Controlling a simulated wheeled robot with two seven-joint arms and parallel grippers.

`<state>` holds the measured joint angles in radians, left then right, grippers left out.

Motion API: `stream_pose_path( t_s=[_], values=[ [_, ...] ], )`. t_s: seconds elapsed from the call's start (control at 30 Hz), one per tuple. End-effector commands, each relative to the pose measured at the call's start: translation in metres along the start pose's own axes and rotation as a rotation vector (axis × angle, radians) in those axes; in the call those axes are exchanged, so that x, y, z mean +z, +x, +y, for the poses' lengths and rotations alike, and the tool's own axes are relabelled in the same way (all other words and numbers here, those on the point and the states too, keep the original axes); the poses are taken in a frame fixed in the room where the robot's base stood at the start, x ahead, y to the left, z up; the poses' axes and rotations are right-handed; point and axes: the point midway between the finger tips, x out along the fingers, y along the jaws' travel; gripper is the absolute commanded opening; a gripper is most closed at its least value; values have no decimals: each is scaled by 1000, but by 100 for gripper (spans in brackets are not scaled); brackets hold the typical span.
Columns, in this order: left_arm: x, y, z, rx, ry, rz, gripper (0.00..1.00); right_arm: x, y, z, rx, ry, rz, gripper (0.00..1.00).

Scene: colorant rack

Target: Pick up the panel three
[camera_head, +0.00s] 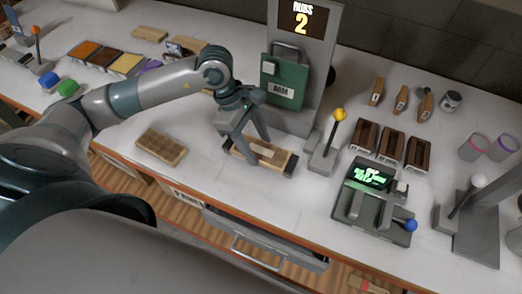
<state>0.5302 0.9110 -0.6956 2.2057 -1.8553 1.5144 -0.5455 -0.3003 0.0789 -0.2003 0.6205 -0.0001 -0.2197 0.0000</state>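A light wooden panel (266,153) lies on a brown block with dark ends on the white counter, near its front edge. I cannot read a number on it, so I cannot tell if it is panel three. My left gripper (258,153) reaches down over this panel with its two fingers spread apart. The fingers hide part of the panel, and whether they touch it is unclear. A gridded wooden panel (161,147) lies flat to the left of it. My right gripper is not in view.
A grey machine with a green part (285,79) and a "RUBS 2" display (302,19) stands behind the gripper. A yellow-knobbed lever (339,115) is close on the right. A control box (374,203) and dark wooden blocks (391,146) stand further right.

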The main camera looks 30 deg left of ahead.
Motion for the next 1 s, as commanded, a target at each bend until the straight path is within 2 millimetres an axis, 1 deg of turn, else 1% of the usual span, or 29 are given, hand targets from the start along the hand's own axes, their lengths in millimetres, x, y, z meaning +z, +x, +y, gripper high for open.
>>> stream_pose_path(
  t_s=[0.03, 0.1, 0.13, 0.17, 0.53, 0.67, 0.77, 0.87, 1.0],
  values=[
    [0, 0, 0, 0, 0, 0, 39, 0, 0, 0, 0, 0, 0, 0],
    [0, 0, 0, 0, 0, 0, 26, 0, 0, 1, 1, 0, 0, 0],
    [0, 0, 0, 0, 0, 0, 26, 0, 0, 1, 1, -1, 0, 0],
    [0, 0, 0, 1, 0, 0, 23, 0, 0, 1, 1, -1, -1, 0],
    [2, -4, 1, 2, 1, 0, 22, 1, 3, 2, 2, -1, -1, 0],
    [5, -12, 1, 4, 2, -1, 22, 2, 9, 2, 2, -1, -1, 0],
    [9, -22, 1, 4, 2, -1, 22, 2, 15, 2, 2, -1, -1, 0],
    [14, -34, 1, 6, 4, -1, 22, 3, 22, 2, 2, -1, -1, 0],
    [42, -40, -14, 4, 11, -3, 22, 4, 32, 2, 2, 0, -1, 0]
  ],
)
